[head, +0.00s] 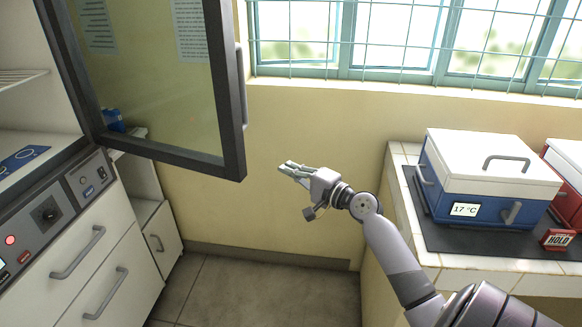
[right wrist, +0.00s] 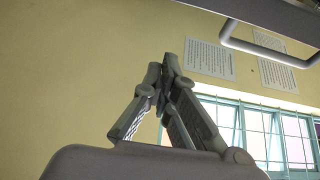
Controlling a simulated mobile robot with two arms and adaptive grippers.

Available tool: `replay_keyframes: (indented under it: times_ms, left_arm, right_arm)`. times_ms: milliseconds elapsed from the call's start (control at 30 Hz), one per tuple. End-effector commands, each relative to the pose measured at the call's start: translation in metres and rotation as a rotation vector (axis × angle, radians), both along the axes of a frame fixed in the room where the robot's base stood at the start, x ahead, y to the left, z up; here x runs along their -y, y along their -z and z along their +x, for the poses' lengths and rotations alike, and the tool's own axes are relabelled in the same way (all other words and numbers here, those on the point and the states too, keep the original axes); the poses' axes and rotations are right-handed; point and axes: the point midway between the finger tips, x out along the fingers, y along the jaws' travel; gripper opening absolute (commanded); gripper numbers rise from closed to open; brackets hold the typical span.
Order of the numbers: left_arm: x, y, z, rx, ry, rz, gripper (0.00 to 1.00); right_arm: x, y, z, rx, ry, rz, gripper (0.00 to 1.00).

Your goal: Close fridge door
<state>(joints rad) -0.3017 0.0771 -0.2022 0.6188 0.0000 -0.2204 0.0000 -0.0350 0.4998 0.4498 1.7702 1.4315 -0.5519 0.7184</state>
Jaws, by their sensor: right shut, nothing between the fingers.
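The fridge door (head: 236,150) is a dark-framed glass door with a grey vertical handle (head: 241,85) on its free edge. It stands swung open from the white cabinet at the left in the head view. My left gripper is not in view.
Cabinet drawers (head: 85,262) are below the fridge control panel (head: 50,215). The floor (head: 270,285) between is clear. A barred window (head: 400,40) is behind.

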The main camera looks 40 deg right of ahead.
Motion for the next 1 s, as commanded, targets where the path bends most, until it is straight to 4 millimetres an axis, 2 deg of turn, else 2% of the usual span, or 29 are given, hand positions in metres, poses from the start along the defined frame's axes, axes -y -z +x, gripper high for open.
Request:
replay_keyframes:
  times_ms: [200,567,800,1000]
  left_arm:
    - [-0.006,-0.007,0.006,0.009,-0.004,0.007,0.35]
    - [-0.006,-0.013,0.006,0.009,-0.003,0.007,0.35]
    - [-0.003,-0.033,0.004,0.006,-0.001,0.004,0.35]
    - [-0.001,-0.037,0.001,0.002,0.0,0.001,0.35]
  right_arm:
    - [-0.004,-0.002,0.032,0.0,0.001,0.001,0.0]
    - [-0.012,-0.001,0.095,-0.001,0.002,-0.001,0.0]
    - [-0.04,-0.001,0.082,-0.005,0.0,-0.003,0.0]
    - [-0.048,0.001,0.078,-0.004,0.002,-0.003,0.0]
